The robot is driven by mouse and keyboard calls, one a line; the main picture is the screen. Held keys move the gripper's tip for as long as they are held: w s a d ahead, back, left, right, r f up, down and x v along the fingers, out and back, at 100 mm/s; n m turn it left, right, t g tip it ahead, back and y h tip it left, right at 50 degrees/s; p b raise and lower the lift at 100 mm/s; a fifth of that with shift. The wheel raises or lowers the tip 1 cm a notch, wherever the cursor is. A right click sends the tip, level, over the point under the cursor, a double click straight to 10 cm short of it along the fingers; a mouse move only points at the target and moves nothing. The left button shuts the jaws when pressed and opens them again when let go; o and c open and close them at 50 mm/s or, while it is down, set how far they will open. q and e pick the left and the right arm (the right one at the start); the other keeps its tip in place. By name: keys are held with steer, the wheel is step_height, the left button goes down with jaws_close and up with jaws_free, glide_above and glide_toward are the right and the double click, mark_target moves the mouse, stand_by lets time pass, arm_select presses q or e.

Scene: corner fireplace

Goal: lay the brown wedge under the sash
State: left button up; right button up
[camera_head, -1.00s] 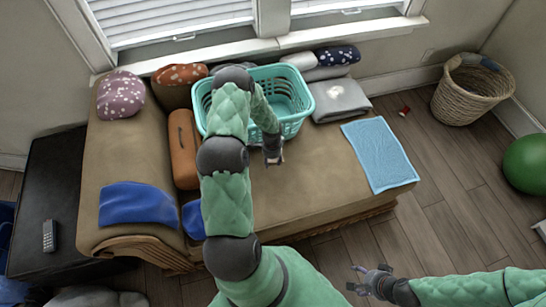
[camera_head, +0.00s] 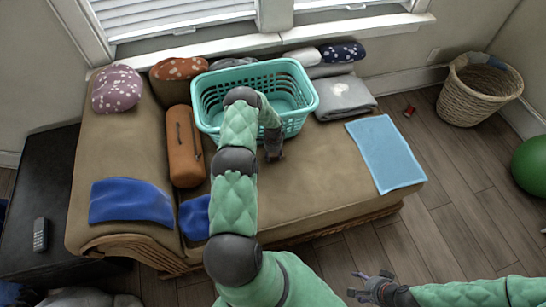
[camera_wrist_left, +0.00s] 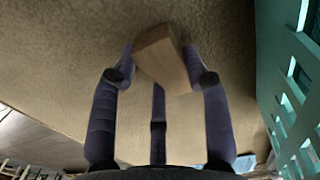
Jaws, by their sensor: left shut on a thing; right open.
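My left gripper (camera_head: 273,154) is low over the brown couch seat, just in front of the teal basket. In the left wrist view its fingers are closed around the brown wedge (camera_wrist_left: 163,58), a small wooden block, against a tan surface. I cannot tell whether the wedge touches that surface. The wedge is hidden in the head view. The window sash (camera_head: 182,44) is at the top left of the head view, behind the couch, well away from the gripper. My right gripper (camera_head: 372,286) is open and empty above the floor at the lower right.
The teal basket (camera_head: 304,118) stands on the couch (camera_head: 310,200), close to the left gripper. A brown bolster (camera_head: 184,150), a blue towel (camera_head: 385,152), a grey folded cloth (camera_head: 343,97) and cushions also lie there. A wicker basket (camera_head: 478,95) and green ball (camera_head: 532,165) are on the floor at right.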

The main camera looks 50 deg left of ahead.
mark_target(273, 155)
arm_select(q)
steer(key=shift+f, duration=0.15)
steer(key=shift+f, duration=0.1)
steer(key=o, duration=1.1)
steer(key=shift+o, duration=0.2)
step_height(273, 155, up, 12)
steer(key=p, duration=0.5)
steer(key=shift+r, duration=0.2)
